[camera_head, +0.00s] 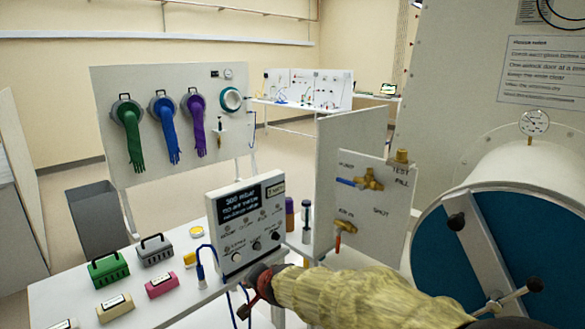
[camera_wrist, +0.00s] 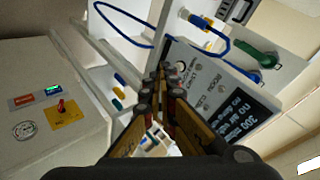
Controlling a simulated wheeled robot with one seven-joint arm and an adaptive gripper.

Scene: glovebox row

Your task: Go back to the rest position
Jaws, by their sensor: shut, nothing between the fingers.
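My arm, in a pale yellow sleeve (camera_head: 350,295), reaches in from the lower right in the head view. My gripper (camera_head: 250,298) is at its end, in front of the lower right of the white instrument box (camera_head: 245,222) with a dark display. In the wrist view my gripper (camera_wrist: 160,75) has its fingers together with nothing between them. The instrument box (camera_wrist: 215,90) shows there beyond the fingers on the right, turned on its side. Whether the gripper touches anything is not clear.
The white table holds a green case (camera_head: 108,268), a grey case (camera_head: 154,250) and a pink case (camera_head: 162,285). A valve panel (camera_head: 365,205) stands right of the instrument box. A large blue round door (camera_head: 460,265) with handles is close to my arm at right.

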